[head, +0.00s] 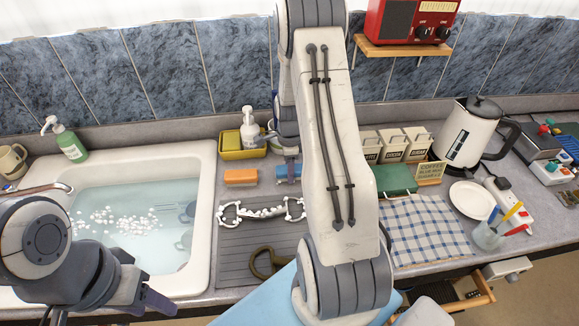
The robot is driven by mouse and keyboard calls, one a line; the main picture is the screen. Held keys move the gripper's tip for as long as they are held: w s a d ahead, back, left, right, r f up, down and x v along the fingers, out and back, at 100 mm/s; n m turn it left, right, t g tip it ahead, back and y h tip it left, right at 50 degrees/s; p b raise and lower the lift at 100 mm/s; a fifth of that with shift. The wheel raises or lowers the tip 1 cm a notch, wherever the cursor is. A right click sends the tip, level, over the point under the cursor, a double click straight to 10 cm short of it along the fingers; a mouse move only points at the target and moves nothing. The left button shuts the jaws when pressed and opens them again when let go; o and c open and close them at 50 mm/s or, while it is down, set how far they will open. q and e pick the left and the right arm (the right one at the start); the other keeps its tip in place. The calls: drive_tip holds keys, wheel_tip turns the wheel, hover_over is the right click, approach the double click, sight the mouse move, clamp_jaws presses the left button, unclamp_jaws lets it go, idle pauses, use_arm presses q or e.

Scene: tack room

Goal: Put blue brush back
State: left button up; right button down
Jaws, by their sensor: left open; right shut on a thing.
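The blue brush (281,171) is at the back of the counter, to the right of an orange brush or block (240,177). My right gripper (288,165) is shut on the blue brush from above. The fingers hide part of it, and I cannot tell whether it rests on the counter. My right arm crosses the middle of the view. My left gripper (112,308) is open and empty at the lower left, over the front of the sink; its fingers are partly cut off by the picture edge.
A sink (207,215) with water and white bits is at left. A yellow caddy (231,154) with a white pump bottle (249,130) stands behind the brushes. A pale metal piece (262,212) lies on the ribbed drainer. Canisters (391,147), a kettle (466,135) and a checked cloth (428,230) are right.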

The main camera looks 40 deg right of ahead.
drive_tip(key=shift+f, duration=0.1)
drive_tip(key=shift+f, duration=0.1)
drive_tip(key=shift+c, duration=1.4)
unclamp_jaws()
drive_tip(key=shift+r, duration=0.5)
wheel_tip(320, 180, up, 11)
drive_tip(key=b, duration=0.3)
drive_tip(key=shift+r, duration=0.2)
